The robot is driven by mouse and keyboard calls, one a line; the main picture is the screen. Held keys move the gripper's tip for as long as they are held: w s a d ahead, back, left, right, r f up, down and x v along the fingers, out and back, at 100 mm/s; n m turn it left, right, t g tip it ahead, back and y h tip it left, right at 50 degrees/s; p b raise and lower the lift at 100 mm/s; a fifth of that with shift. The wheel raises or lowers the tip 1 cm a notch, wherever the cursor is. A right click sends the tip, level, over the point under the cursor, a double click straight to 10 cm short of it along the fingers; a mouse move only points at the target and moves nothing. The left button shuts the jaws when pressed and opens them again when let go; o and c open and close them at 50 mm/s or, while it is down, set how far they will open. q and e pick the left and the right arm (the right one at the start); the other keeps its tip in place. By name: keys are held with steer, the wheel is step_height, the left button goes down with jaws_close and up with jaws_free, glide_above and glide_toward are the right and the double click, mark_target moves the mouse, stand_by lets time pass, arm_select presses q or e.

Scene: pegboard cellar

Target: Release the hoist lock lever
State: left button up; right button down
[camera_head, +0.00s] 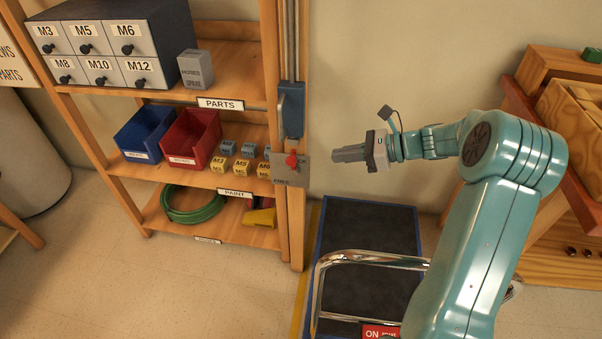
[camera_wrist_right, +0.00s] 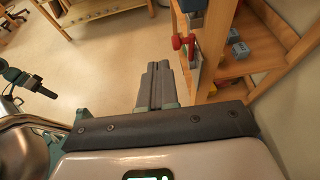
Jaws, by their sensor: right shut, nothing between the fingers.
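A red-knobbed lever (camera_head: 291,160) sits on a grey metal plate (camera_head: 291,173) fixed to the front post of the wooden shelf. The red lever also shows in the right wrist view (camera_wrist_right: 178,41), beyond my fingers and slightly right. My right gripper (camera_head: 335,155) is shut and empty, in the air to the right of the lever, its fingers pointing left towards the post. A clear gap separates the fingertips from the lever. In the right wrist view the shut fingers (camera_wrist_right: 157,68) lie side by side.
A blue housing (camera_head: 291,110) is mounted on the post above the lever. The shelf holds a drawer cabinet (camera_head: 100,45), a blue bin (camera_head: 145,132), a red bin (camera_head: 190,138) and small labelled blocks. A dark platform with a chrome rail (camera_head: 370,256) stands below my right arm.

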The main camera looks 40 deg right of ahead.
steer(key=shift+m+t+h, duration=0.3)
steer(key=shift+m+h, duration=0.2)
steer(key=shift+h, duration=0.2)
steer(key=s+d+f+b, duration=0.2)
steer(key=s+d+f, duration=0.1)
steer(key=shift+d+f, duration=0.25)
steer(key=shift+f, duration=0.05)
steer(key=b+x, duration=0.1)
steer(key=x, duration=0.3)
steer(key=r+x, duration=0.1)
steer(key=x, duration=0.4)
steer(key=r+b+x, duration=0.1)
steer(key=x, duration=0.3)
steer(key=shift+w+a+f+b, duration=0.1)
steer(key=shift+w+a+b, duration=0.3)
steer(key=shift+w, duration=0.25)
